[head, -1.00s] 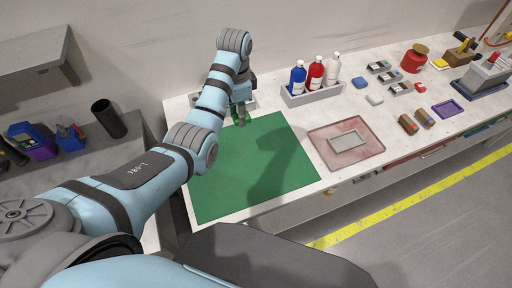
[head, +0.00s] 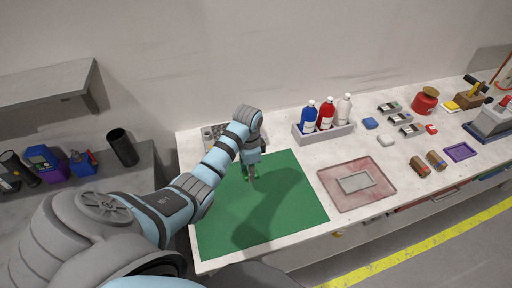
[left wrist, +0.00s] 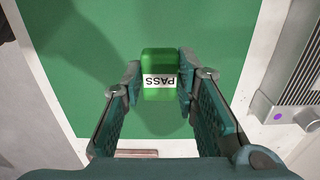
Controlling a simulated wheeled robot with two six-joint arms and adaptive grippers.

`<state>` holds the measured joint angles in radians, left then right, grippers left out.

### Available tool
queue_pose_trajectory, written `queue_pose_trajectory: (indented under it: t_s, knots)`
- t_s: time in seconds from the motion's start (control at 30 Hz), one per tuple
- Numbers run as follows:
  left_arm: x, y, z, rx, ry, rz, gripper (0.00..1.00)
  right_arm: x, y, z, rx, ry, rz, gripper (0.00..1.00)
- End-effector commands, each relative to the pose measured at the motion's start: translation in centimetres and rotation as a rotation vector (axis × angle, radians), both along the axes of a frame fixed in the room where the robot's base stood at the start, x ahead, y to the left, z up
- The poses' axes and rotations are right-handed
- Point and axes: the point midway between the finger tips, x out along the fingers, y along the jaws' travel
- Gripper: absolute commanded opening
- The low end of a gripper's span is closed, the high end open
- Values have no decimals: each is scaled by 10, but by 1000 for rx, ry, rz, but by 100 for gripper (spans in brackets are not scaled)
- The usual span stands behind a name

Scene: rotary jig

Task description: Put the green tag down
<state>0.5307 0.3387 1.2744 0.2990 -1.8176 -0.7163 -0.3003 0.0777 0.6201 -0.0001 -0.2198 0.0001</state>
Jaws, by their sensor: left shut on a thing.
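The green tag (left wrist: 159,60), a rounded block with a white band reading PASS, sits between the fingertips of my left gripper (left wrist: 158,82) in the left wrist view. The gripper is shut on its sides, and the lettering appears upside down. In the head view my left gripper (head: 250,181) is over the back part of the green mat (head: 285,210), and the tag is mostly hidden by the fingers. The mat also fills the background of the left wrist view (left wrist: 85,60). I cannot tell whether the tag touches the mat. My right gripper is not in view.
A grey fixture (head: 209,137) stands behind the mat. A rack (head: 325,136) holds blue, red and white bottles. A reddish tray (head: 333,187) with a grey plate (head: 355,182) lies right of the mat. The mat's front and right parts are clear.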

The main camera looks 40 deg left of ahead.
Motion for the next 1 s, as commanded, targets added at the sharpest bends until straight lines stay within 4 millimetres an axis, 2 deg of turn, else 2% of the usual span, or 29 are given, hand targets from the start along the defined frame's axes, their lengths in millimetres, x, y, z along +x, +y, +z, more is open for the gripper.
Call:
queue_pose_trajectory:
  t_s: [0.07, 0.27, 0.43, 0.5, 0.53, 0.57, 0.87, 0.9, 1.0]
  knots:
    - [-2, 2, -12, 0, 2, 4, 4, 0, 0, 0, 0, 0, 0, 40]
    - [-4, 4, -38, 1, 1, 9, 4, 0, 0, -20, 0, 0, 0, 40]
    - [-3, 4, -73, 1, -1, 8, 4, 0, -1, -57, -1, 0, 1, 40]
    - [-3, 4, -76, 1, -1, 8, 4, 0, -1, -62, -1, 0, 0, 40]
    - [-3, 4, -75, 1, -1, 7, 5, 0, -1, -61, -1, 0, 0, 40]
    - [-3, 4, -73, 1, -1, 7, 0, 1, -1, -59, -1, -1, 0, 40]
    - [-3, 3, -73, 1, 1, 7, 0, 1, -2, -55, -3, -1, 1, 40]
    - [-3, 3, -73, 1, 1, 7, 32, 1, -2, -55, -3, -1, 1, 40]
    - [-3, 3, -73, 1, 1, 7, 48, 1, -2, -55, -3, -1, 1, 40]
